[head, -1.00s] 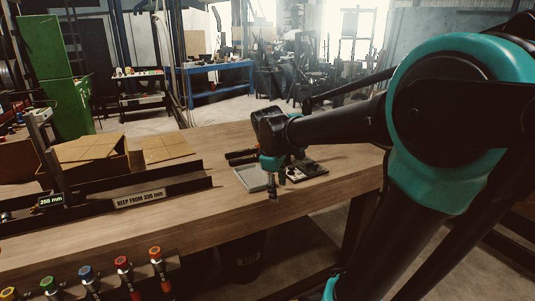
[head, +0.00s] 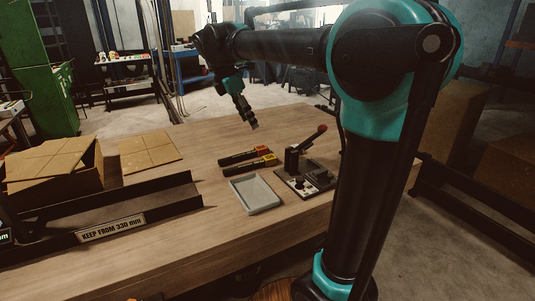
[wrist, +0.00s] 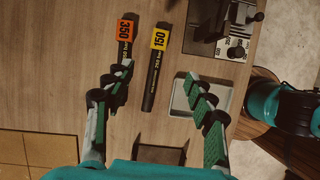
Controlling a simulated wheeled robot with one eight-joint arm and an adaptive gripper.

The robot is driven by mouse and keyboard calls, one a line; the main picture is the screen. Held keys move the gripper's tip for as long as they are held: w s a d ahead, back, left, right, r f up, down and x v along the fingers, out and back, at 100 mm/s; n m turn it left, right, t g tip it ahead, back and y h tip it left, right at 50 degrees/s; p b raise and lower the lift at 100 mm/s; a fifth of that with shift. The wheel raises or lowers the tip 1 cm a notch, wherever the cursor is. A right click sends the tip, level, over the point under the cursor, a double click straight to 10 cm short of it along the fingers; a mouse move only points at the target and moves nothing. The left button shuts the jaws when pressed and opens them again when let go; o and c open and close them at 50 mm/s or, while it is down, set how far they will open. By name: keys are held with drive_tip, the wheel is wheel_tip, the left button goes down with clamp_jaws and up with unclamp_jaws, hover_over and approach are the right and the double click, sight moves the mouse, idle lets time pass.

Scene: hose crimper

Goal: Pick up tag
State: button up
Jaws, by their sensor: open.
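Two dark bars with coloured number labels lie side by side on the bench. I cannot tell which thing is the tag. My gripper (head: 251,124) is open and empty above the bench, behind the bars. In the wrist view its fingers (wrist: 158,82) spread either side of the bars' lower ends, with nothing between the pads.
A shallow grey tray (head: 257,195) lies in front of the bars. A lever press with a red knob (head: 297,162) stands right of them. Cardboard pieces (head: 150,152) and a dark rail with a "KEEP FROM 330 mm" sign (head: 112,229) lie left. Bench between is clear.

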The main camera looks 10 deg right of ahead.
hover_over(269, 157)
drive_tip(key=s+a, duration=0.1)
drive_tip(key=a, duration=0.2)
wheel_tip(269, 157, down, 11)
drive_tip(key=shift+d+x, duration=0.15)
drive_tip(key=shift+x, duration=1.15)
drive_tip(key=shift+d+x, duration=0.15)
drive_tip(key=shift+x, duration=1.15)
drive_tip(key=shift+w+r, duration=0.1)
drive_tip(key=shift+w, duration=0.05)
drive_tip(key=shift+c, duration=0.6)
drive_tip(key=c, duration=0.7)
